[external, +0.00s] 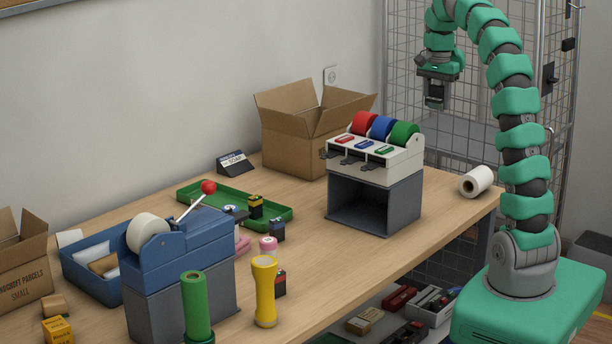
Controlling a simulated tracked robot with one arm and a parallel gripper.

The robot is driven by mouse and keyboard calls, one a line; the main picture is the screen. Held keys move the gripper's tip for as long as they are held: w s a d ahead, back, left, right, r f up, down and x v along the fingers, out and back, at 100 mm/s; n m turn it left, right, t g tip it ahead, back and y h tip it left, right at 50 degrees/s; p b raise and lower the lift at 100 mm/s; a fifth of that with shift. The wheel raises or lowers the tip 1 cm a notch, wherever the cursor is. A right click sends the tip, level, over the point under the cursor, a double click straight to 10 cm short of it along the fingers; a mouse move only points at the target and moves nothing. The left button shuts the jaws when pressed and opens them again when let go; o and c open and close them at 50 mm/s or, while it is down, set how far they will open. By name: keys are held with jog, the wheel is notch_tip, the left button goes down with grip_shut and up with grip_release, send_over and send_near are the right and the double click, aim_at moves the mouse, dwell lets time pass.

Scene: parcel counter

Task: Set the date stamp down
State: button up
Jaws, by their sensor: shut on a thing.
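My gripper (436,98) is at the upper right, raised high in front of the wire mesh and pointing down. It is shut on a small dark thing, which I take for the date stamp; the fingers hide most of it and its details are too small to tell. It is well above the counter (350,262) and apart from it, beyond the tape dispenser with the coloured rolls. Several small block-shaped stamps stand on the counter side: a yellow and black one (255,206) at the green tray (190,192), a blue and black one (277,231), and a red and black one (281,284).
The three-roll dispenser (375,178) and an open cardboard box (285,140) stand at the back. A white paper roll (476,181) lies near the right edge. A blue tape dispenser (185,255), green and yellow cylinders crowd the front. Bare wood lies front right.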

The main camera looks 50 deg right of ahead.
jog(key=s+d+m, duration=0.1)
jog(key=s+d, duration=0.2)
jog(key=d, duration=0.1)
jog(key=f, duration=2.2)
jog(key=shift+w+a+f, duration=0.25)
jog(key=shift+a+f, duration=0.05)
jog(key=shift+f, duration=0.1)
jog(key=p, duration=0.2)
send_over(425, 181)
jog(key=shift+s+a+f, duration=0.1)
jog(key=shift+a+f, duration=0.05)
jog(key=shift+f, duration=2.35)
jog(key=shift+f, duration=0.15)
jog(key=o, duration=1.1)
notch_tip(425, 181, up, 12)
jog(key=shift+b, duration=0.45)
